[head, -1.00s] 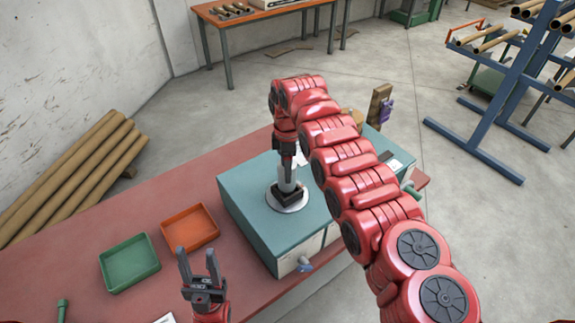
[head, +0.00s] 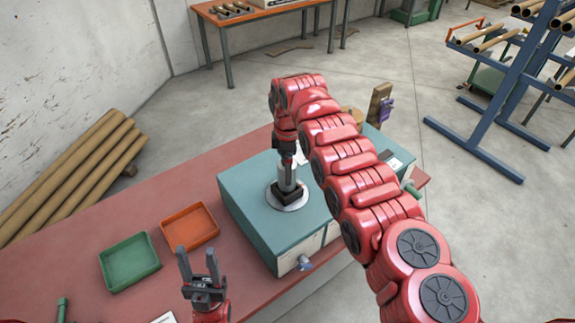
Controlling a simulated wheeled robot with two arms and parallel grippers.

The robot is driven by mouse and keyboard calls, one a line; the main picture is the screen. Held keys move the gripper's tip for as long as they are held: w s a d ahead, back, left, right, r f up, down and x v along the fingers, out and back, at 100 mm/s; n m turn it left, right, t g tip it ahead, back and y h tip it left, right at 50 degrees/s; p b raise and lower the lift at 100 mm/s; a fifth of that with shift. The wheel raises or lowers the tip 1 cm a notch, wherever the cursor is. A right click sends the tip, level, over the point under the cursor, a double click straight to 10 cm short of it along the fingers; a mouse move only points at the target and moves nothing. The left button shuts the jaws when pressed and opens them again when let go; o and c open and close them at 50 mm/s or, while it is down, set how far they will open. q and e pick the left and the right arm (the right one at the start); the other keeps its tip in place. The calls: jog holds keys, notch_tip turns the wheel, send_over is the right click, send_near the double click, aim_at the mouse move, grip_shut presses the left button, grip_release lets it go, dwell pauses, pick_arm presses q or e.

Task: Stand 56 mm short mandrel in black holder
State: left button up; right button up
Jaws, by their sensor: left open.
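A short grey metal mandrel (head: 287,177) stands upright in the black holder (head: 281,193), which sits on a round pale plate on top of the teal box. My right gripper (head: 286,158) points straight down at the mandrel's top end; the arm hides part of it, and whether its fingers still touch the mandrel is too small to tell. My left gripper (head: 199,268) is open and empty, fingers up, in front of the red bench's trays.
The teal box (head: 245,205) stands on the red bench (head: 95,222). A green tray (head: 130,285) and an orange tray (head: 190,246) lie to its left. A wooden block with a purple part (head: 385,108) stands behind my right arm.

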jog(key=shift+r+b, duration=0.25)
jog(key=shift+b, duration=0.05)
notch_tip(320, 180, up, 5)
jog(key=shift+a+f+b, duration=0.1)
jog(key=shift+b, duration=1)
notch_tip(320, 180, up, 11)
jog(key=p, duration=0.9)
jog(key=shift+r, duration=0.2)
jog(key=shift+r+p, duration=0.35)
jog(key=shift+p, duration=0.1)
